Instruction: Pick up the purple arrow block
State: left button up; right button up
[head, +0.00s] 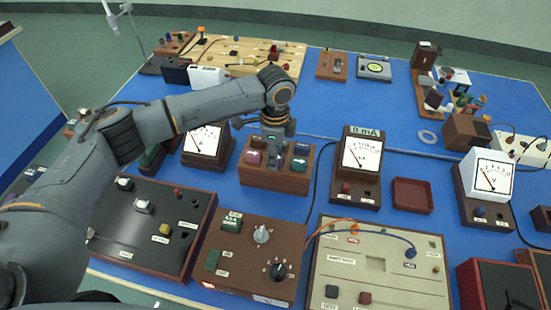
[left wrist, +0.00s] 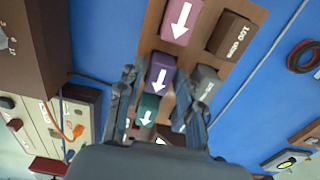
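The purple arrow block (left wrist: 160,76), with a white arrow on top, sits in a brown wooden holder (head: 272,180). It stands between a pink arrow block (left wrist: 182,18) and a teal arrow block (left wrist: 147,108) in the left wrist view. The pink block (head: 253,157) and the teal block (head: 298,163) also show in the head view, where my gripper mostly hides the purple one. My left gripper (head: 273,155) points down over the holder. Its fingers are apart, one on each side of the purple block (left wrist: 157,80); contact cannot be told. My right gripper is out of view.
Dark labelled blocks (left wrist: 232,35) share the holder. A meter (head: 206,143) stands to its left and another meter (head: 361,155) to its right. A brown control box (head: 250,245) stands in front. An empty red tray (head: 412,195) lies further right on the blue bench.

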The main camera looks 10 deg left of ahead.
pick_arm(q)
jog(key=shift+f, duration=0.15)
jog(key=shift+c, duration=0.2)
grip_shut()
